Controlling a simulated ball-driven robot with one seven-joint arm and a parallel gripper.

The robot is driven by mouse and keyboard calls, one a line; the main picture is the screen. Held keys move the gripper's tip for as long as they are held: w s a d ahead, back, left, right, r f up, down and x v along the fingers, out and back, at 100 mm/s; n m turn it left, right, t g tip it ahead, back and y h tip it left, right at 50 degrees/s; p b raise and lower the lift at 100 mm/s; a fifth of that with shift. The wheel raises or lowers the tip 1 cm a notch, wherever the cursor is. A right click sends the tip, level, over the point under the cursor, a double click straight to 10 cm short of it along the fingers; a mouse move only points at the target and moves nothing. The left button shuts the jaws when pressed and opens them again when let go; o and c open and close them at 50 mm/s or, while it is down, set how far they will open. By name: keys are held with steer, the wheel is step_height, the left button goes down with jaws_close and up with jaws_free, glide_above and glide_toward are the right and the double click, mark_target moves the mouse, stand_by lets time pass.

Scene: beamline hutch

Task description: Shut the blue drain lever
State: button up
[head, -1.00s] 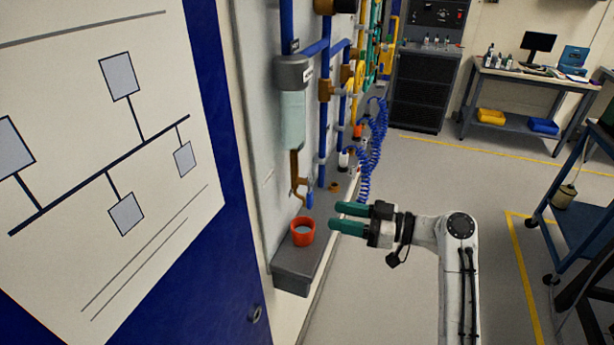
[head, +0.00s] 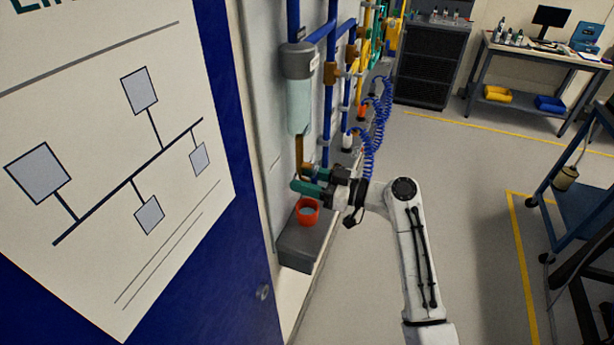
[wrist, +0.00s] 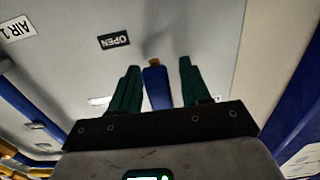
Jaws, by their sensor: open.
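The blue drain lever (wrist: 156,88) shows in the wrist view, with a brass-coloured end at its far tip. My gripper (wrist: 157,75) is open, with one green finger on each side of the lever; it looks closer to the left finger, and I cannot tell whether they touch. In the head view my gripper (head: 299,178) is below the clear filter bowl (head: 299,106) and above the orange cup (head: 307,213). The lever is hidden there behind the gripper. An upside-down OPEN label (wrist: 113,40) is on the panel beyond the fingers.
The orange cup stands on a grey ledge (head: 297,252) along the wall. Blue pipes (head: 330,110) and a coiled blue hose (head: 377,120) are close behind the gripper. A blue door with a diagram sheet (head: 95,290) fills the left.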

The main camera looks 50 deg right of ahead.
steer(key=shift+c, duration=0.2)
jaws_close()
stand_by(0.3)
